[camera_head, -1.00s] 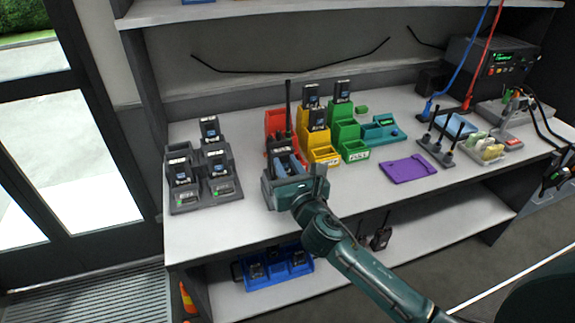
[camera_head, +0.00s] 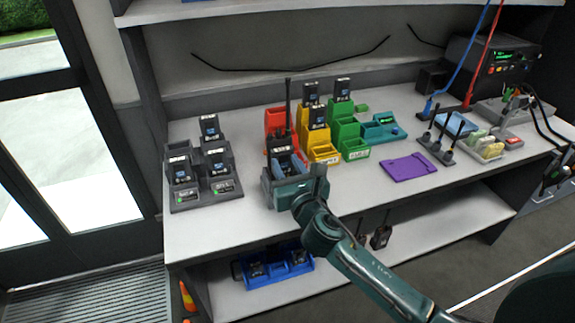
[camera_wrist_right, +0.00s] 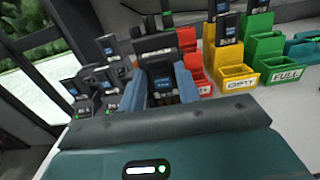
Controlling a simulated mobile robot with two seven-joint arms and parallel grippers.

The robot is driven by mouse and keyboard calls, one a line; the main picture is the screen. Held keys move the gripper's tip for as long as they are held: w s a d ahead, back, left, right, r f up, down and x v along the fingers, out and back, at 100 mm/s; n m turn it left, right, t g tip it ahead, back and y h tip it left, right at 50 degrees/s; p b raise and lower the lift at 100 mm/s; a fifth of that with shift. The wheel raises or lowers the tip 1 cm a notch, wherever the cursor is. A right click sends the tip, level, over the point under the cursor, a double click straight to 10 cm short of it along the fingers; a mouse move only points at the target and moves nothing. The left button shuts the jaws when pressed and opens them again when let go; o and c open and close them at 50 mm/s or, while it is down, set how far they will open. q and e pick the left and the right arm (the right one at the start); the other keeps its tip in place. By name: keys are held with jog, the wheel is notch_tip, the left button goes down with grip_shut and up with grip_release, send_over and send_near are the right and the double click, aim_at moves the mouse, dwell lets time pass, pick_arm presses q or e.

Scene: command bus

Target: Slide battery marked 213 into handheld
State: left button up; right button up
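The handheld (camera_head: 279,143) stands upright on the bench, a black radio with a tall antenna; its upper part shows behind my right gripper. My right gripper (camera_head: 287,165) is directly in front of it. In the right wrist view, a black battery with a blue label (camera_wrist_right: 162,82) sits between the two blue fingers (camera_wrist_right: 167,88), at the handheld (camera_wrist_right: 155,45). The fingers appear spread to either side of the battery. Its number is too small to read, and how deep it sits in the handheld is hidden. My left gripper is not in view.
A grey charger (camera_head: 205,190) with several batteries stands at left. Red (camera_head: 277,120), yellow (camera_head: 325,154) and green (camera_head: 355,150) bins stand behind and right of the gripper. A purple mat (camera_head: 409,167) lies right. The front bench strip is clear. A blue tray (camera_head: 275,277) sits on the lower shelf.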

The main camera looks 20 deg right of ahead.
jog(key=o, duration=0.3)
pick_arm(q)
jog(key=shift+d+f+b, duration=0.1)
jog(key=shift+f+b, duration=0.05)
jog(key=shift+b, duration=0.3)
pick_arm(e)
jog(key=s, duration=1.3)
jog(key=shift+s+d, duration=0.1)
jog(key=shift+d, duration=0.15)
